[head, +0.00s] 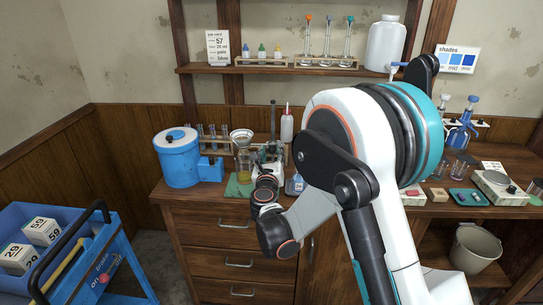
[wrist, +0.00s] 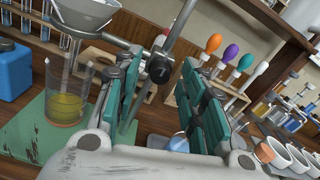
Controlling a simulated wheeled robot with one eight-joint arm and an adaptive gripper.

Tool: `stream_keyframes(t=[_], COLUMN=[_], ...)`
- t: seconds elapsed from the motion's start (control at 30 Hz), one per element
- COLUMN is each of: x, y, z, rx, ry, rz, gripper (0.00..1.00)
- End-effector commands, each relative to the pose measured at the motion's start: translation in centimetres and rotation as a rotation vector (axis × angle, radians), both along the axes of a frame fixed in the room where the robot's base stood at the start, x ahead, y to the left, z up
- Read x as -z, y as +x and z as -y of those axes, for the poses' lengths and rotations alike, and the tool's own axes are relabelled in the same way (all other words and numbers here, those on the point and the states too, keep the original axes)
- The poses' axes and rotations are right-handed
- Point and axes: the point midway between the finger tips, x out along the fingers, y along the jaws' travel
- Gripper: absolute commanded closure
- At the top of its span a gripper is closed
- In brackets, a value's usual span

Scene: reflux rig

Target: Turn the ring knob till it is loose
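The stand's upright metal rod (wrist: 178,30) carries a dark clamp with a black knob (wrist: 158,70), which has a small pale mark on its face. This looks like the ring knob. My gripper (wrist: 163,80) is open, and its teal-padded fingers stand on either side of the knob in the wrist view. I cannot tell whether either pad touches it. A funnel (wrist: 88,12) sits to the left above a beaker (wrist: 68,95) of yellow liquid. In the head view the funnel (head: 242,138) and rod (head: 273,112) show, but my gripper and arm hide the knob.
A green mat (wrist: 30,135) lies under the beaker. A blue container (head: 178,158) and a test tube rack (head: 213,140) stand to the left. A wooden rack of colored-bulb droppers (wrist: 215,75) is behind on the right. A red-capped bottle (head: 287,125) stands near the rod.

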Motion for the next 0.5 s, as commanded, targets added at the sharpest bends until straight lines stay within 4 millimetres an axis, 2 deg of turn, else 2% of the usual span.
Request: stream_keyframes(t=[0.13,0.4,0.43,0.5], x=[0.00,-0.06,-0.06,-0.05], y=[0.82,0.94,0.94,0.93], z=[0.04,0.02,0.02,0.02], rx=[-0.001,-0.001,-0.001,-0.001], ry=[0.000,0.000,0.000,0.000], rz=[0.000,0.000,0.000,0.000], gripper=[0.62,0.62,0.64,0.80])
